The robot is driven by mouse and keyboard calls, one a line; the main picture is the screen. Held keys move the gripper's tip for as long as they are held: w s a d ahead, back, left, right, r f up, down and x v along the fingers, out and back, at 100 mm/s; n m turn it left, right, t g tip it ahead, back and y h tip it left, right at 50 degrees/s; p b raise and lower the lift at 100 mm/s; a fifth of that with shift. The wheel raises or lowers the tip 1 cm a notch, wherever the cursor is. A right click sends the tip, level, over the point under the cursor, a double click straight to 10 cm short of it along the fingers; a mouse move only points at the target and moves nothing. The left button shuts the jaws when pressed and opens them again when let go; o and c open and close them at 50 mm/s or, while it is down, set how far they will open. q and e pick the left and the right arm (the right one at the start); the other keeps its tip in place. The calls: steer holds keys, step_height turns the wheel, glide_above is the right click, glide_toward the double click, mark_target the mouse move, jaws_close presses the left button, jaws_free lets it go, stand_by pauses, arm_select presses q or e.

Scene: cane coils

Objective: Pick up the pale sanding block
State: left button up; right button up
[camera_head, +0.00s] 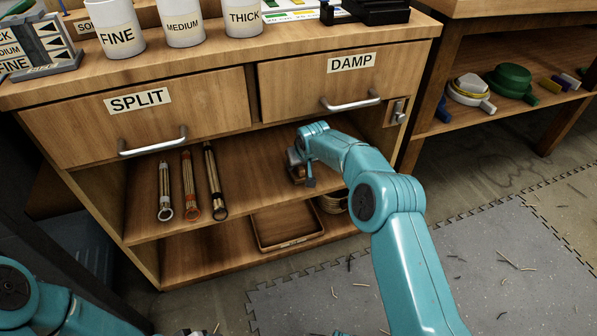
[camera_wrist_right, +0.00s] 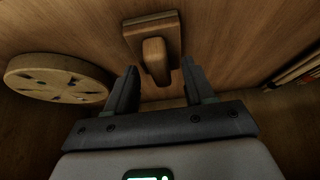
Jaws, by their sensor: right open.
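The sanding block (camera_wrist_right: 136,34) shows in the right wrist view as a brown wooden plate with a raised, rounded grip (camera_wrist_right: 154,55). It lies on the upper open shelf (camera_head: 250,150) under the drawers. My right gripper (camera_wrist_right: 159,66) is open, with one finger on each side of the grip's near end. I see no finger closed on it. In the head view my right gripper (camera_head: 302,172) reaches into the shelf, and gripper and arm mostly hide the block. My left arm shows at the lower left of the head view, but its gripper is out of frame.
A round slotted wooden disc (camera_wrist_right: 58,76) is left of the gripper in the wrist view. Several tied cane bundles (camera_head: 190,185) lie left on the shelf. The DAMP drawer (camera_head: 340,85) overhangs it. A tray (camera_head: 288,226) and a coil (camera_head: 332,203) are below.

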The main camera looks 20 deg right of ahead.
steer(key=shift+w+f, duration=0.15)
steer(key=shift+f, duration=0.1)
jaws_close()
steer(key=shift+r, duration=0.1)
steer(key=shift+r+p, duration=0.3)
steer(key=shift+r, duration=0.05)
steer(key=shift+s+f, duration=0.1)
steer(key=shift+s, duration=0.85)
steer(key=s, duration=1.6)
steer(key=shift+d+b, duration=0.3)
steer(key=shift+s, duration=0.1)
